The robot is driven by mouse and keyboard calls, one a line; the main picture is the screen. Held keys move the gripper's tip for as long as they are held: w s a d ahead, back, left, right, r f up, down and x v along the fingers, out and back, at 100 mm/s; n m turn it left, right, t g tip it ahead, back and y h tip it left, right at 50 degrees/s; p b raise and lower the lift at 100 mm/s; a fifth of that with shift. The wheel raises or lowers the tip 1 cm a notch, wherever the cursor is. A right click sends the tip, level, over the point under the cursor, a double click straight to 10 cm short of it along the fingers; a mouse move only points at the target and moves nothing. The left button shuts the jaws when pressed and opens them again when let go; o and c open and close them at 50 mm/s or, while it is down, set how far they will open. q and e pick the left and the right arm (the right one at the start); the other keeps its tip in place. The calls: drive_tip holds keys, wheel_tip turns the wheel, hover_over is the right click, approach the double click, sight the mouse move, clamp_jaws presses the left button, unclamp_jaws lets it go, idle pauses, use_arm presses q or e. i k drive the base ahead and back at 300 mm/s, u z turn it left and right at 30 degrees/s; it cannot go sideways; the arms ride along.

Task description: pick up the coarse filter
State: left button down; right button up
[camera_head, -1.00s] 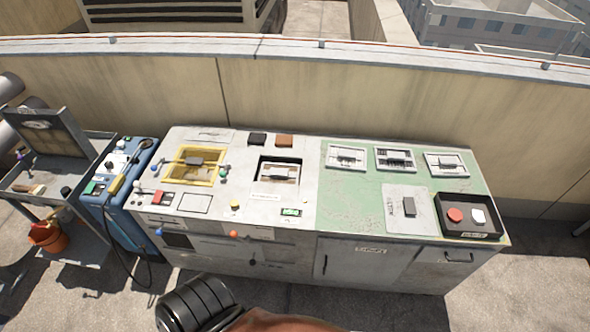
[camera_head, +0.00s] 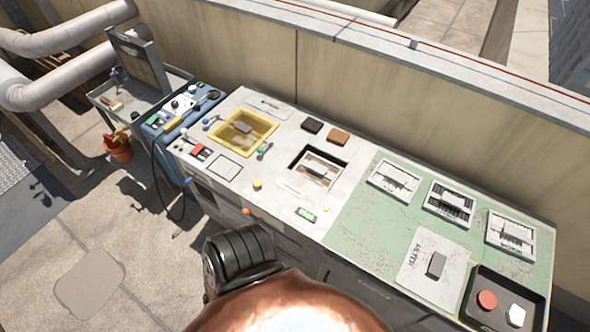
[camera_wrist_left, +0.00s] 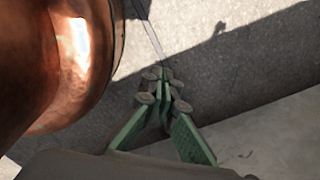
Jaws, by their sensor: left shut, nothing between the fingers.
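Three pale framed filters with grey handles lie in a row on the green part of the bench: a left one (camera_head: 395,180), a middle one (camera_head: 449,204) with dark slats showing, and a right one (camera_head: 511,235). I cannot tell which is the coarse filter. Another handled piece (camera_head: 317,170) sits in a dark-edged opening in the white part. My left gripper (camera_wrist_left: 165,85) shows in the left wrist view, its green fingers shut and empty above grey paving, away from the filters. My right gripper is not in view.
A yellow-framed window (camera_head: 218,147) with a handled piece is on the bench's left. A black tray (camera_head: 480,318) with a red and a white item stands at the right, beside a handled grey plate (camera_head: 415,275). A blue unit (camera_head: 160,140) adjoins the bench; paving lies open at left.

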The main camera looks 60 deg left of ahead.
sight(320, 171)
drive_tip(key=u, duration=2.1)
